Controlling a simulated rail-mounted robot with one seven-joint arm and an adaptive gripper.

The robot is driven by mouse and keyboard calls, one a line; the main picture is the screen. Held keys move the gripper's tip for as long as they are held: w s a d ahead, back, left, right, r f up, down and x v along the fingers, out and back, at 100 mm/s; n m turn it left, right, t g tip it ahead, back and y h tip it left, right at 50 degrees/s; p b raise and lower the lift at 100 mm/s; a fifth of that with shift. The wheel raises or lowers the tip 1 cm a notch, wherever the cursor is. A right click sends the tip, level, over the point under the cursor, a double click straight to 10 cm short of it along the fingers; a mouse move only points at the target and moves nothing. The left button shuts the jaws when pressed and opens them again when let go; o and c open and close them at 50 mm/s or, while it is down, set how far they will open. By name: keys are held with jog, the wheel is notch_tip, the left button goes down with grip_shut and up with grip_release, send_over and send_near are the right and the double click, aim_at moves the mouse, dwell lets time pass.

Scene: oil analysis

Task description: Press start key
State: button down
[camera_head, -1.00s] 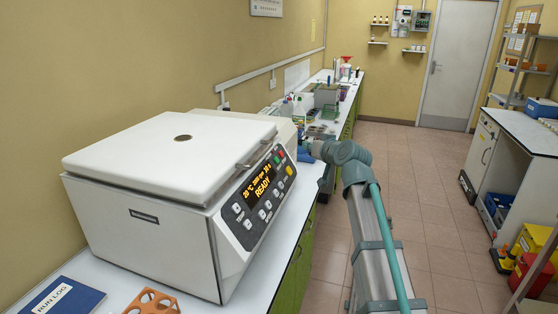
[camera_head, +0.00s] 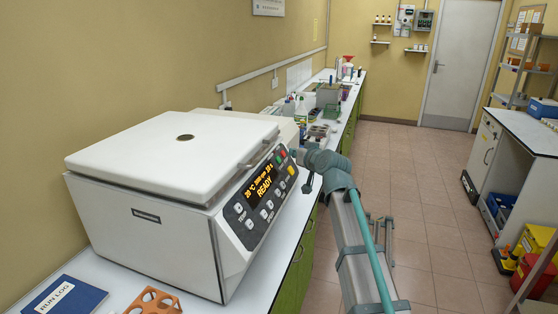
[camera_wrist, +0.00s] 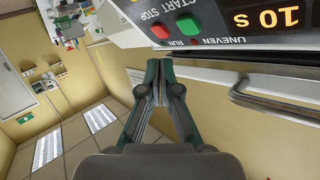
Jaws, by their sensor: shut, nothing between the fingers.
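The white centrifuge (camera_head: 150,215) stands on the bench at left, lid closed. Its dark sloping panel (camera_head: 243,222) has an orange display reading READY. In the wrist view, turned over, the green start key (camera_wrist: 188,25) and the red stop key (camera_wrist: 160,31) sit side by side on the panel, below the START and STOP labels in their turned print. My gripper (camera_wrist: 160,66) is shut and empty. Its fingertips appear just below the red key in that view, with the green key up and to the right. Contact with the panel cannot be seen. In the head view my gripper is near the panel's far end, mostly hidden.
A metal handle bar (camera_wrist: 280,110) lies right of the fingers in the wrist view. An orange rack (camera_head: 153,302) and a blue run log (camera_head: 66,297) lie in front of the centrifuge. Bottles and other items fill the bench behind it.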

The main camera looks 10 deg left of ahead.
jog(key=shift+w+a+f+b, duration=0.2)
jog(key=shift+a+f, duration=0.2)
jog(key=shift+a, duration=0.2)
jog(key=shift+w+a+f+b, duration=0.1)
jog(key=shift+a+f+b, duration=0.1)
jog(key=shift+a+f, duration=0.25)
jog(key=shift+a, duration=0.25)
dwell(0.6)
jog(key=shift+a+f, duration=0.15)
jog(key=shift+a, duration=0.1)
jog(key=shift+a+f+b, duration=0.2)
jog(key=shift+a+b, duration=0.1)
jog(key=shift+b, duration=0.15)
dwell(0.6)
jog(key=shift+d, duration=0.1)
dwell(0.4)
jog(key=shift+d+r, duration=0.45)
jog(key=shift+d, duration=0.1)
jog(key=shift+d, duration=0.1)
jog(key=d+r, duration=0.1)
jog(key=d, duration=0.1)
jog(key=s+d+r, duration=0.1)
jog(key=d, duration=0.1)
jog(key=shift+r, duration=0.35)
